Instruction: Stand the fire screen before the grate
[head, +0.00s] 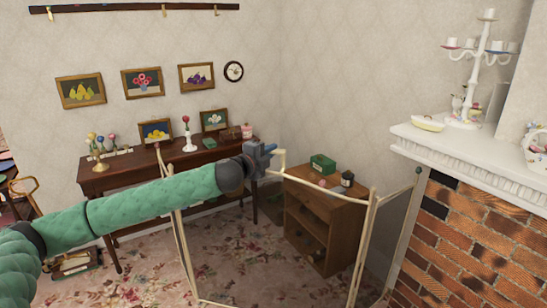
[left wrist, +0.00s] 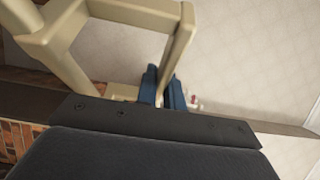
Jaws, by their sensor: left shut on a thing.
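The fire screen (head: 365,232) is a folding screen with cream frames and see-through dark panels. It stands across the lower middle of the head view, with its right panel angled toward the brick fireplace (head: 465,235). My left gripper (head: 270,152) is shut on a cream bar at the screen's top. In the left wrist view, my blue fingers (left wrist: 163,90) close around a cream bar of the screen (left wrist: 130,14). The screen's lower edge is cut off, so I cannot tell whether it touches the floor. The grate and my right gripper are not in view.
A white mantel (head: 480,158) holds a candelabra (head: 480,65) and a yellow dish. A low wooden cabinet (head: 340,215) with a green box on top stands behind the screen. A dark side table (head: 125,178) with ornaments lines the wall. Flowered carpet (head: 235,255) covers the floor.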

